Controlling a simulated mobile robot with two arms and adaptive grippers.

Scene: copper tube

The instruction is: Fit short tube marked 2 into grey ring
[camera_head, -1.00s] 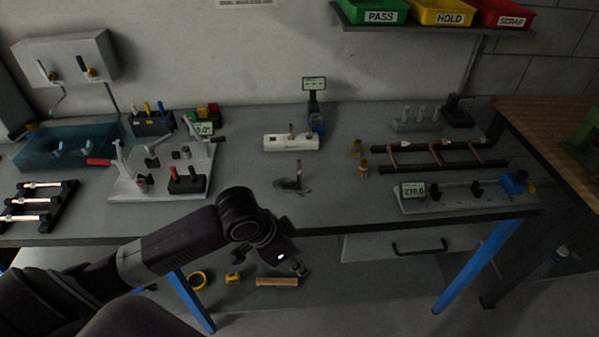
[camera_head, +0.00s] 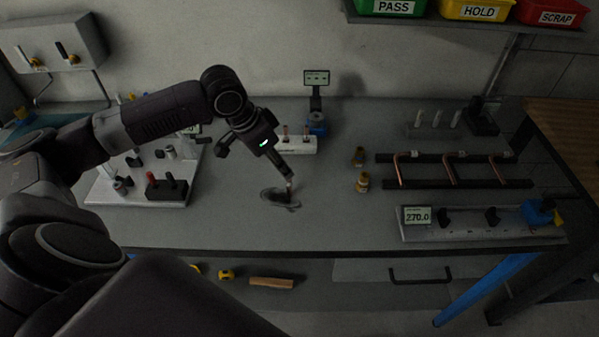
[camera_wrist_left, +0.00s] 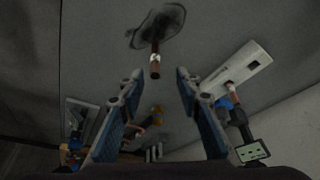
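My left gripper (camera_head: 288,180) reaches down over the bench, close to an upright short copper tube. In the left wrist view its fingers (camera_wrist_left: 158,75) are open, with the short tube (camera_wrist_left: 155,66) just beyond and between the tips. The tube has a pale band; I cannot read a number on it. It stands at a dark, flat, roundish piece (camera_head: 281,198), which also shows in the left wrist view (camera_wrist_left: 172,20). I cannot tell whether this is the grey ring. My right gripper is not in view.
A white block (camera_head: 300,147) with upright tubes stands behind the gripper, near a small display (camera_head: 316,77). Brass fittings (camera_head: 361,182) and a rack of bent copper tubes (camera_head: 450,184) are to the right. A measuring fixture (camera_head: 470,222) lies front right. The front middle is clear.

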